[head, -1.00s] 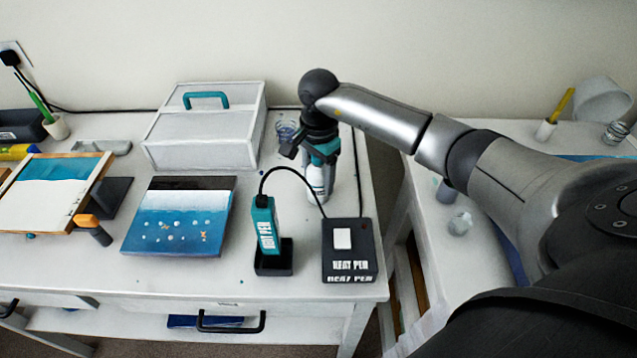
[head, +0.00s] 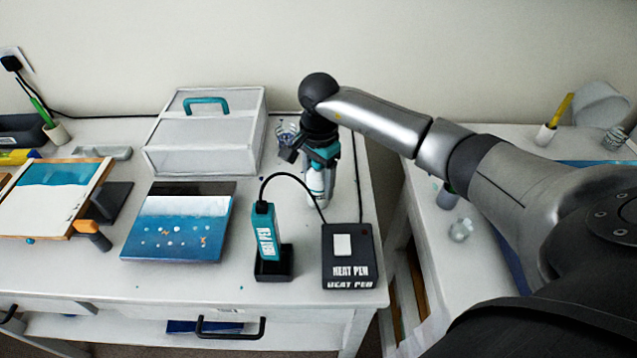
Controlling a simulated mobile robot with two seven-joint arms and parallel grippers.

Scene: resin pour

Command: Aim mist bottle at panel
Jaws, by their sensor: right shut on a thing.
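My right gripper (head: 318,158) points down near the back right of the white table and is shut on the mist bottle (head: 317,182). The bottle is white with a teal part at the top and looks upright. The fingers and wrist hide its upper part. I cannot tell which way its nozzle faces or whether its base touches the table. The panel (head: 178,225), painted blue with a dark band and small light and orange spots, lies flat to the left. The bottle is apart from it. My left gripper is not in view.
A white case (head: 205,150) stands behind. A clear cup (head: 287,132) is beside the gripper.

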